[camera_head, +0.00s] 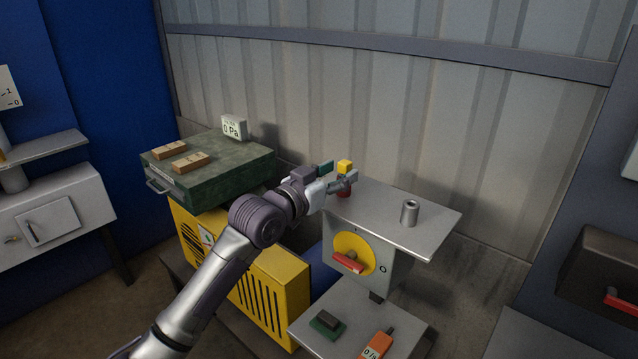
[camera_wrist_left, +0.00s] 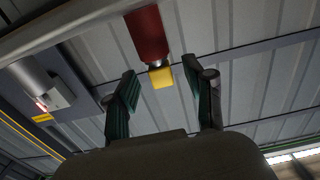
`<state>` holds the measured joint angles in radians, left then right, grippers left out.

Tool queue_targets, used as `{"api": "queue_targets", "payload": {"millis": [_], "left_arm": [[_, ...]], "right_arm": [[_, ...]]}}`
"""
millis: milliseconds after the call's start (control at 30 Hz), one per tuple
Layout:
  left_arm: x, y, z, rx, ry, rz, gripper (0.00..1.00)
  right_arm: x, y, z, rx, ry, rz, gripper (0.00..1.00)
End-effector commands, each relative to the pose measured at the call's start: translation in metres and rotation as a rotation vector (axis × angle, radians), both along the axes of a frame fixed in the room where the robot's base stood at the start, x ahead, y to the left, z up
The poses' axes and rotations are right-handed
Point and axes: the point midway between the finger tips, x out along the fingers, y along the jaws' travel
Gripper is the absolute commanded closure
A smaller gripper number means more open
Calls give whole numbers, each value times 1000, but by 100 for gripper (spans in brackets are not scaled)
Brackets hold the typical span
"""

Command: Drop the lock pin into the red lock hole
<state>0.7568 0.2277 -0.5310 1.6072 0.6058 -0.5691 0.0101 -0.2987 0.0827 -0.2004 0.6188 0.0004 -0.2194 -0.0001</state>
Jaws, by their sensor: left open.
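The lock pin shows a yellow block-shaped head (camera_head: 345,166) above the red lock hole, a red cylinder (camera_head: 344,189) on the grey cabinet top. In the left wrist view, which sees the scene upside down, the yellow head (camera_wrist_left: 161,78) sits at the end of the red cylinder (camera_wrist_left: 147,35), with a short metal piece between them. The pin seems to stand in the hole; its depth is hidden. My left gripper (camera_head: 338,174) is open, with its fingers on either side of the yellow head. In the left wrist view gaps show between head and fingers. My right gripper is not in view.
A grey metal cylinder (camera_head: 409,213) stands on the same cabinet top (camera_head: 433,226), to the right. The cabinet front has a red handle (camera_head: 348,262) on a yellow disc. A green case (camera_head: 230,163) with wooden blocks is at left. A lower shelf (camera_head: 345,310) holds small items.

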Motion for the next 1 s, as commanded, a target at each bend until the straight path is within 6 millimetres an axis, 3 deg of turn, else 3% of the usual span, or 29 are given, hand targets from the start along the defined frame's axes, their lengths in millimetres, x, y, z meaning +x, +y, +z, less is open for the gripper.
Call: {"api": "queue_targets", "payload": {"millis": [300, 500, 1000], "left_arm": [[-55, 41, 0, 2, -2, 1, 47], [-78, 57, 0, 1, 0, 1, 47], [-84, 62, -2, 0, 4, 3, 47]], "right_arm": [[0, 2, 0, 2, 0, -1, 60], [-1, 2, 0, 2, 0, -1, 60], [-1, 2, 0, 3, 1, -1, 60]]}}
